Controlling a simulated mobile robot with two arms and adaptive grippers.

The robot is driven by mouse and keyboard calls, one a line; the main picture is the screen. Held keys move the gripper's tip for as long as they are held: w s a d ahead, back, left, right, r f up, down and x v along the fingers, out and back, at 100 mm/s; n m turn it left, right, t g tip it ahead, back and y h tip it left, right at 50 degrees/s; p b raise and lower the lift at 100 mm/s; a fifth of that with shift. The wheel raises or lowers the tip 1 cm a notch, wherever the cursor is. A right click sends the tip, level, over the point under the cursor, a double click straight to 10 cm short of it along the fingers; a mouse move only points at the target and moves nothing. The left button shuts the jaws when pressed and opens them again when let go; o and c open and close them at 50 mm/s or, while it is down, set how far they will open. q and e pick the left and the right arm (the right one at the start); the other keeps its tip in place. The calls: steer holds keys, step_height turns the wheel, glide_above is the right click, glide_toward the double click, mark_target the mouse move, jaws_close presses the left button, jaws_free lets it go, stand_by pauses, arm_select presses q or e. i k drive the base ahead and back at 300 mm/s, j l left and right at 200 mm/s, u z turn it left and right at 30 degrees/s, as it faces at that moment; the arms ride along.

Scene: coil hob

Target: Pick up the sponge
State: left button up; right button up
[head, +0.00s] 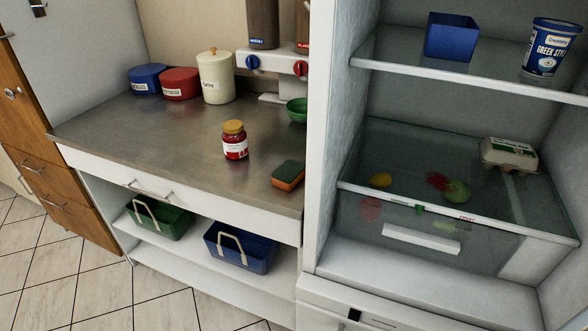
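The sponge (288,175) is orange-brown with a green side. It lies on the grey countertop (190,140), near its front right corner, beside the white wall of the open fridge. Nothing covers it. Neither of my grippers shows in the head view.
A red jar with a yellow lid (235,141) stands left of and behind the sponge. A green bowl (297,109) sits at the back right under a cereal dispenser (263,63). Blue, red and cream canisters (216,77) line the back. The counter's front left is clear.

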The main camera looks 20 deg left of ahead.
mark_target(288, 174)
steer(key=i+j, duration=0.1)
steer(key=j, duration=0.25)
steer(key=i+j, duration=0.15)
steer(key=j, duration=0.15)
steer(key=i+j+z, duration=0.1)
steer(key=j, duration=0.25)
steer(key=i+j, duration=0.1)
steer(key=j, duration=0.25)
